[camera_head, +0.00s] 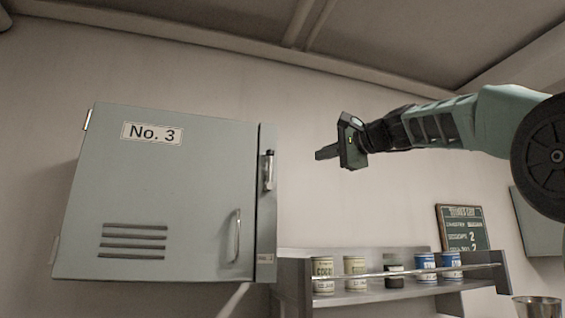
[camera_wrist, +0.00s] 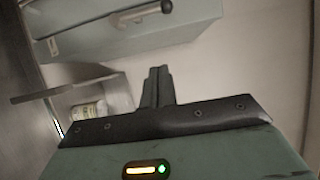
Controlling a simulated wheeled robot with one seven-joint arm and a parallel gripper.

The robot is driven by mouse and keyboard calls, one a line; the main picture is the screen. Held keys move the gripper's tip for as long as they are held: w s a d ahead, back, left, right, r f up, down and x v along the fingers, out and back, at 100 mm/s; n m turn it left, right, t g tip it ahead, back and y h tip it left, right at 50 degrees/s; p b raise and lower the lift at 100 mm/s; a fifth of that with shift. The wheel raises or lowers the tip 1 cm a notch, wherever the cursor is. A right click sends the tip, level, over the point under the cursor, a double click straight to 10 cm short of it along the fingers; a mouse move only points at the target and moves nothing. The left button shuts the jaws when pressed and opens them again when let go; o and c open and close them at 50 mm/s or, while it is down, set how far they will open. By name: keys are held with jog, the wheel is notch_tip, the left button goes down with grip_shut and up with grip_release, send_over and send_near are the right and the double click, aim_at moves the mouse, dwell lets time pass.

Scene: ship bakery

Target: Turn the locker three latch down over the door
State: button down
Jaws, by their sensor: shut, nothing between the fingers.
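The grey-green locker marked No. 3 (camera_head: 160,190) hangs on the wall at left in the head view, its door shut in its frame. Its latch (camera_head: 268,170) is a light metal lever with a dark tip, standing upright on the strip right of the door. In the wrist view the latch (camera_wrist: 140,13) crosses the locker (camera_wrist: 130,38) at the top, its black knob at the right end. My gripper (camera_head: 322,153) is right of the latch, pointing left, apart from it. Its fingers (camera_wrist: 157,87) are together and empty.
A door handle (camera_head: 237,236) sits low on the door's right side. Below my gripper, a shelf (camera_head: 350,298) with a front rail holds several cans (camera_head: 355,274). A dark notice board (camera_head: 463,229) and a metal pot (camera_head: 538,307) are at right. The wall between locker and gripper is clear.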

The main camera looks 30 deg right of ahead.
aim_at(269, 170)
jog(key=shift+w, duration=0.1)
jog(key=w+a+p, duration=0.1)
jog(key=w, duration=0.2)
jog(key=w+a+p, duration=0.2)
jog(key=w, duration=0.1)
jog(key=w+a+p, duration=0.2)
jog(key=w, duration=0.1)
jog(key=shift+w+a+r, duration=0.1)
jog(key=shift+w+r, duration=0.05)
jog(key=shift+w, duration=0.05)
jog(key=shift+a+f, duration=0.2)
jog(key=shift+a, duration=0.45)
